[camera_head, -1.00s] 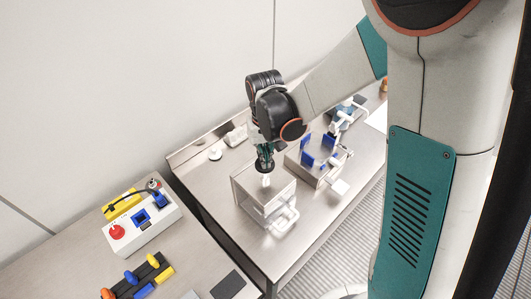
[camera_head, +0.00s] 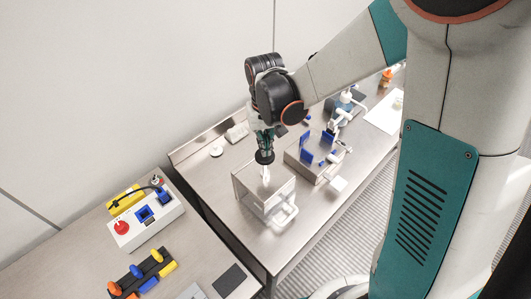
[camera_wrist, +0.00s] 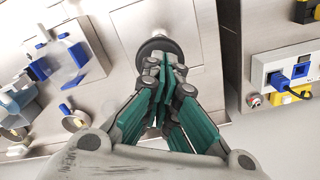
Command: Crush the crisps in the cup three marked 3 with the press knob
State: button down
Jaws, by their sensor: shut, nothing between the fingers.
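The dark round press knob (camera_head: 264,157) stands on a pale shaft above a metal box with a white handle (camera_head: 285,214). In the wrist view the knob (camera_wrist: 159,47) is a dark disc at the top centre. My gripper (camera_head: 264,149) points down right over the knob. In the wrist view its fingertips (camera_wrist: 164,64) are together and overlap the knob's near edge. They hold nothing. I cannot tell whether they touch the knob. No cup marked 3 and no crisps can be made out; the inside of the box is hidden.
A fixture with blue plates (camera_head: 306,148) stands right of the box. A white control box with a red button (camera_head: 121,227) and a strip of coloured levers (camera_head: 137,271) are on the left table. A gap separates the tables. Bare steel lies in front of the box.

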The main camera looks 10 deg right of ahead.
aim_at(265, 160)
jog(key=shift+f, duration=0.1)
jog(key=shift+f+b, duration=3.4)
jog(key=shift+f, duration=0.3)
jog(key=shift+r, duration=0.1)
jog(key=shift+r+p, duration=2.35)
jog(key=shift+r, duration=1.35)
jog(key=shift+r+p, duration=1.55)
jog(key=shift+r, duration=1)
